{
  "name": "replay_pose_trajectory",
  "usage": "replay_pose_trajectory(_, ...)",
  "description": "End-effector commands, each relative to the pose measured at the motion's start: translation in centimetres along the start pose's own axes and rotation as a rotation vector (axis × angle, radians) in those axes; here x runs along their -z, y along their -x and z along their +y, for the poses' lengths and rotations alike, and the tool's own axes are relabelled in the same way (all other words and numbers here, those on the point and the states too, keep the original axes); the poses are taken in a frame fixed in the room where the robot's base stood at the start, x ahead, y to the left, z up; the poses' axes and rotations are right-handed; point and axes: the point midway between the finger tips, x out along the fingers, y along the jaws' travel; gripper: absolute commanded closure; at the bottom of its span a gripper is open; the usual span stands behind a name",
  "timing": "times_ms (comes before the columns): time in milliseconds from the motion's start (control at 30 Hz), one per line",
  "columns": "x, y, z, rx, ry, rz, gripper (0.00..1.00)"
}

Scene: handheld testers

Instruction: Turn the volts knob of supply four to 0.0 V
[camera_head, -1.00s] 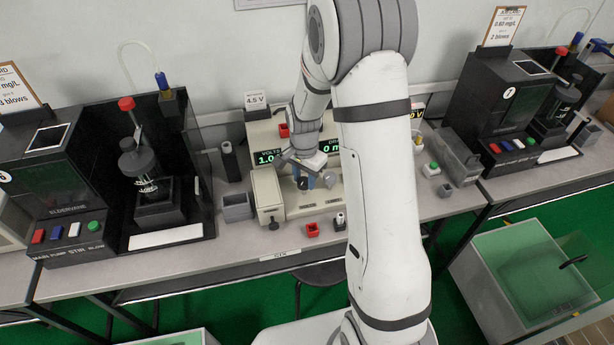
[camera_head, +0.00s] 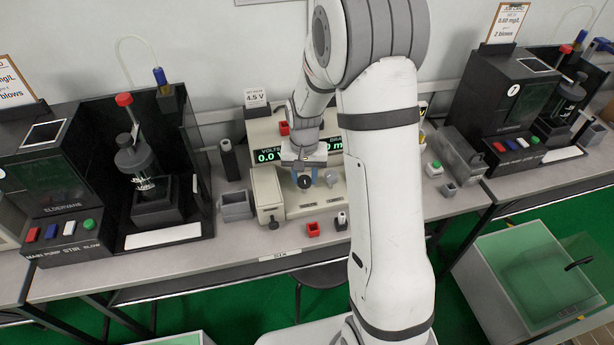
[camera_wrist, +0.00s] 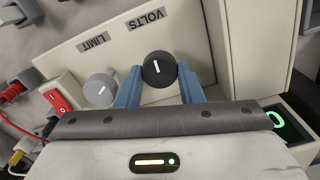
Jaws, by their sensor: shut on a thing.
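The beige power supply (camera_head: 272,205) stands mid-bench. Its green display (camera_head: 268,156) reads 0.0 V under VOLTS; my arm covers part of the second readout. The black volts knob (camera_head: 304,182) also shows in the wrist view (camera_wrist: 158,68), below the VOLTS label, its white pointer line nearly upright. My gripper (camera_head: 310,178) is shut on this knob, one blue finger on each side, as the wrist view shows (camera_wrist: 159,88). A small label on the bench edge (camera_head: 280,257) seems to read SIX, but is too small to be sure.
In the wrist view, a grey LIMIT knob (camera_wrist: 100,90) sits close left of the fingers, with a red rocker switch (camera_wrist: 57,101) beyond it. A 4.5 V card (camera_head: 255,97) stands on the supply.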

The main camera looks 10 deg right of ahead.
Motion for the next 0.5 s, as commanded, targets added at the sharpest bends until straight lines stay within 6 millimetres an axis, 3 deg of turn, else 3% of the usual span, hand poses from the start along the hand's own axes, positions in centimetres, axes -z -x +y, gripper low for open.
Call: replay_pose_trajectory(500, -0.37, -0.25, 0.01, -0.002, 0.096, -0.011, 0.89)
